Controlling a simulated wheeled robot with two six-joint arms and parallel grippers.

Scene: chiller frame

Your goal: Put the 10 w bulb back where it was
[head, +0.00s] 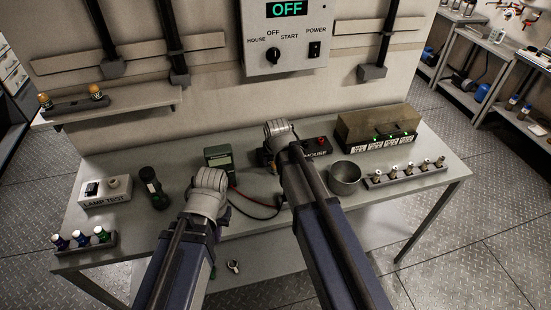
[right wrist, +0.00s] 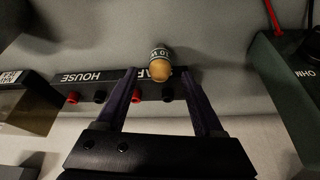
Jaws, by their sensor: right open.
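A bulb (right wrist: 160,65) with an amber end and a white band reading "10 W" shows in the right wrist view. It is near the tips of my right gripper's fingers (right wrist: 162,100), which are spread apart in front of it. Its contact with the table is not clear. In the head view my right gripper (head: 279,136) is over the middle of the bench, its fingers mostly hidden. My left gripper (head: 208,183) is over the front left, its fingers hidden by the wrist. A dark holder (head: 74,106) on the left shelf has two amber bulbs, one at each end, with a gap between.
The HOUSE terminal block (right wrist: 98,86) lies close behind the bulb. A green meter (head: 218,158) with leads stands left of my right gripper. A metal cup (head: 344,178) and a rack of bulbs (head: 405,177) are right.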

